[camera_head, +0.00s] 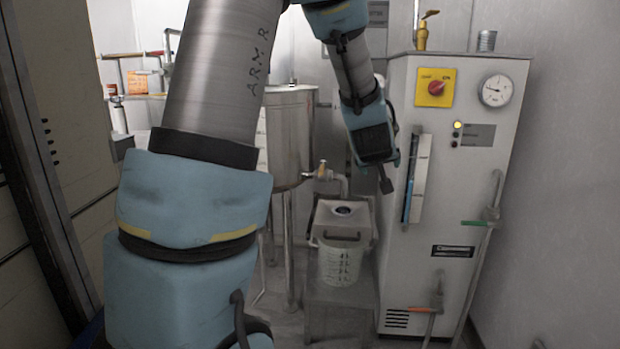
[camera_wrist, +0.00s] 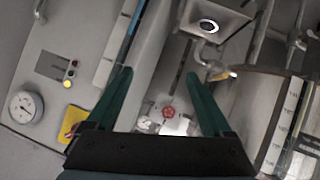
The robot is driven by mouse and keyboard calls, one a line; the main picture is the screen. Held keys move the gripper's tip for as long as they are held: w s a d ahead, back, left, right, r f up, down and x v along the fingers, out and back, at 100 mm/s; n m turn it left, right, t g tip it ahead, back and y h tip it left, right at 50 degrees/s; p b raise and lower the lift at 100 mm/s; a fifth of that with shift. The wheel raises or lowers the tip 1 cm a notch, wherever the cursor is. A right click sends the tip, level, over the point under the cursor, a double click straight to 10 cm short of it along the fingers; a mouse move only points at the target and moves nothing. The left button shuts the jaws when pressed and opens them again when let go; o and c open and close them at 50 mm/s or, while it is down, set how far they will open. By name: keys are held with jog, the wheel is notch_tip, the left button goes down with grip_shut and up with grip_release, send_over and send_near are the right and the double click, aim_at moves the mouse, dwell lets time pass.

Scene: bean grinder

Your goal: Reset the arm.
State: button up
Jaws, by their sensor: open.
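My arm (camera_head: 215,190) rises large through the left and middle of the head view, then bends over and down to the right. My gripper (camera_head: 386,182) hangs at its end, in front of the left side of the white cabinet (camera_head: 455,180); only a small part of its fingers shows there. In the wrist view my gripper (camera_wrist: 158,75) has its two green fingers spread wide apart, with nothing between them. The fingers look clear of the cabinet, but the exact distance is hard to tell.
A grinder box with a round opening (camera_head: 343,211) stands below my gripper, with a white basket (camera_head: 340,262) at its front. A steel tank (camera_head: 290,135) on legs stands behind my arm. The cabinet carries a gauge (camera_head: 496,90), a red knob (camera_head: 436,88) and pipes (camera_head: 480,250).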

jog(key=s+a+f+g+y, duration=0.2)
jog(key=s+a+f+g, duration=0.3)
jog(key=s+a, duration=0.6)
jog(key=s+a+f+g+y, duration=0.2)
jog(key=s+a+f+g, duration=0.3)
jog(key=s+a, duration=0.65)
notch_tip(320, 180, up, 17)
jog(key=w+a+p, duration=0.1)
jog(key=p, duration=1.6)
jog(key=shift+a+m+t+p, duration=0.15)
jog(key=shift+m+t+p, duration=0.15)
jog(key=shift+m, duration=0.1)
